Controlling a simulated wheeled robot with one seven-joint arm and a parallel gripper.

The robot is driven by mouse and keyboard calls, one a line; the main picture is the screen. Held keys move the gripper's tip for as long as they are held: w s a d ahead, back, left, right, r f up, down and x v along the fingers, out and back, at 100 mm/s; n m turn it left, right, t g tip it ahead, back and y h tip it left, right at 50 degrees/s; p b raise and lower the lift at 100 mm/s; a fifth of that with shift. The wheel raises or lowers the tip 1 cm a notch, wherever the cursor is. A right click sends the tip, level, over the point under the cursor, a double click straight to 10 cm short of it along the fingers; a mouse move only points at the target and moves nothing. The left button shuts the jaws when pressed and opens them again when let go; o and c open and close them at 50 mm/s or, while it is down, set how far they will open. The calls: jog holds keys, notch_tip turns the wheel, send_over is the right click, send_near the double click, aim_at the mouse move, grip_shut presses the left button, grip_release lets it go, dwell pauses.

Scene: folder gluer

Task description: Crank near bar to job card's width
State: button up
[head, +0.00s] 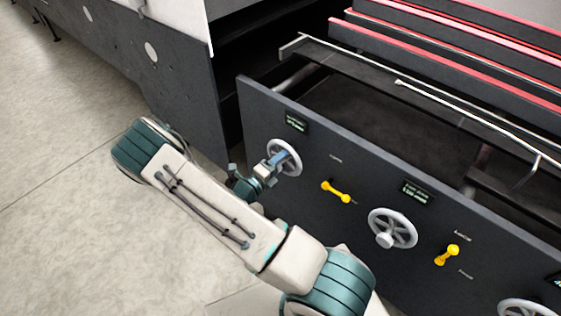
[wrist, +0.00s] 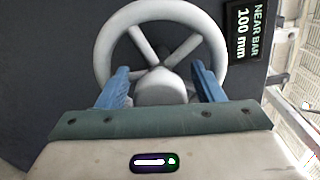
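The near bar handwheel (head: 296,150) is a grey spoked wheel on the machine's dark side panel, at the left in the head view. In the wrist view the wheel (wrist: 104,48) fills the upper middle, with a rounded grey knob (wrist: 160,88) towards me. My gripper (head: 279,160) is at this wheel. In the wrist view its two blue fingers (wrist: 160,78) stand apart, one on each side of the knob, with gaps visible. I cannot see a job card.
A yellow lever (head: 336,192) sits just right of the wheel. Further right are a second handwheel (head: 392,229), another yellow lever (head: 447,255) and part of a third wheel (head: 528,307). Rails and red-edged belts lie behind the panel. The floor at left is clear.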

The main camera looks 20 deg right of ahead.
jog(key=v, duration=1.3)
jog(key=shift+a, duration=0.4)
jog(key=shift+s, duration=0.1)
jog(key=s+r+n+g+y+p, duration=0.1)
jog(key=s+r+n+y, duration=0.3)
jog(key=r+n, duration=0.6)
jog(key=s+d+r+n+g+y+p, duration=0.1)
jog(key=s+r+n+y, duration=0.4)
jog(key=r+n, duration=0.6)
jog(key=s+r+n+g+y+p, duration=0.2)
jog(key=s+r+n+y+p, duration=0.2)
jog(key=r+n+y, duration=0.3)
jog(key=shift+s+r+n+g, duration=0.4)
jog(key=shift+s+r+n, duration=0.35)
jog(key=shift+r+n, duration=1.5)
